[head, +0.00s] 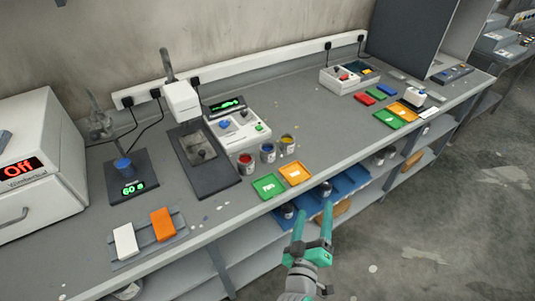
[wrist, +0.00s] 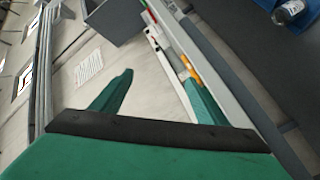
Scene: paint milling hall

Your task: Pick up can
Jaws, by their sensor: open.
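Three open paint cans stand on the grey bench top: a red can (head: 246,164), a blue can (head: 268,153) and a yellow can (head: 287,145). Two more cans stand on blue trays on the shelf below: one can (head: 287,211) by the left finger, and another can (head: 326,188) by the right fingertip. My gripper (head: 313,210) is open, with its green fingers apart and nothing visible between them. It is in front of the bench and overlaps the trays in the head view. In the wrist view, one can (wrist: 291,12) shows at the top right edge, outside the fingers (wrist: 160,88).
A green tray (head: 268,187) and an orange tray (head: 295,173) lie at the bench's front edge, above the shelf. A mill-like machine (head: 183,104), a scale (head: 132,177) and an oven (head: 40,165) stand left. The floor (head: 440,220) at right is mostly clear.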

